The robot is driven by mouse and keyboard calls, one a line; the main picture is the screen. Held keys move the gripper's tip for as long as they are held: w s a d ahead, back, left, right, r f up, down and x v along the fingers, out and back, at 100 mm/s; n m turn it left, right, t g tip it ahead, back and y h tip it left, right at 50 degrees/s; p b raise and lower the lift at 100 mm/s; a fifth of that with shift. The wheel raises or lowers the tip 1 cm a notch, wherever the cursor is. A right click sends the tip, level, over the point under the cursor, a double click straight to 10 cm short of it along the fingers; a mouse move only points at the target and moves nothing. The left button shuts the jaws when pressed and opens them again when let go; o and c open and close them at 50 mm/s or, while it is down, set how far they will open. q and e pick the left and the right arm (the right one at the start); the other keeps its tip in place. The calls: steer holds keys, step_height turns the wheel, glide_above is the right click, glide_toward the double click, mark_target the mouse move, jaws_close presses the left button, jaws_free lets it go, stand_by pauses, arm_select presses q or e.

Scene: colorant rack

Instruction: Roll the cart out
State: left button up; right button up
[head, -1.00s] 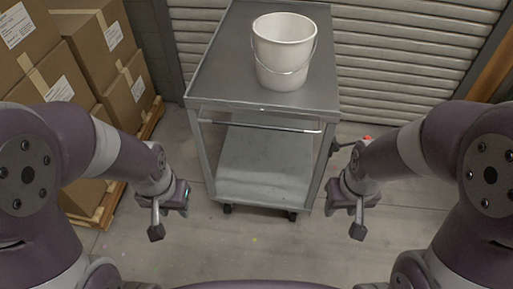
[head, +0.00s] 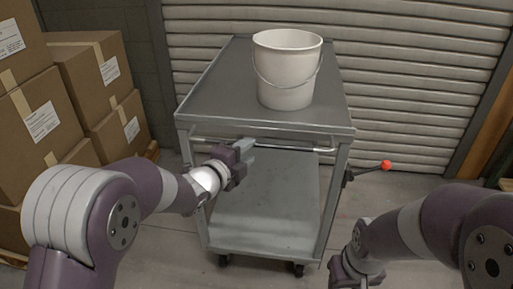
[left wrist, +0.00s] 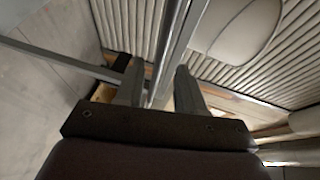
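The grey two-shelf cart (head: 265,215) stands in front of a shutter, with a metal handle bar (head: 310,149) across its near side below the top. A white bucket (head: 287,70) stands on the top shelf. My left gripper (head: 248,148) is at the left half of the handle bar. In the left wrist view its two fingers (left wrist: 158,75) are apart, and a metal bar runs between them or just beyond; I cannot tell which. My right gripper (head: 355,272) hangs low at the right, partly cut off by the bottom edge, its fingers unclear.
A lever with a red knob (head: 387,165) sticks out from the cart's right side. Cardboard boxes (head: 85,80) are stacked at the left. The ribbed shutter (head: 410,80) closes off the back.

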mark_target(257, 146)
arm_select(q)
steer(key=x, duration=0.5)
steer(key=shift+w+d, duration=0.1)
steer(key=shift+w, duration=0.1)
jaws_close()
steer(key=shift+s+f, duration=0.1)
steer(key=shift+f, duration=0.1)
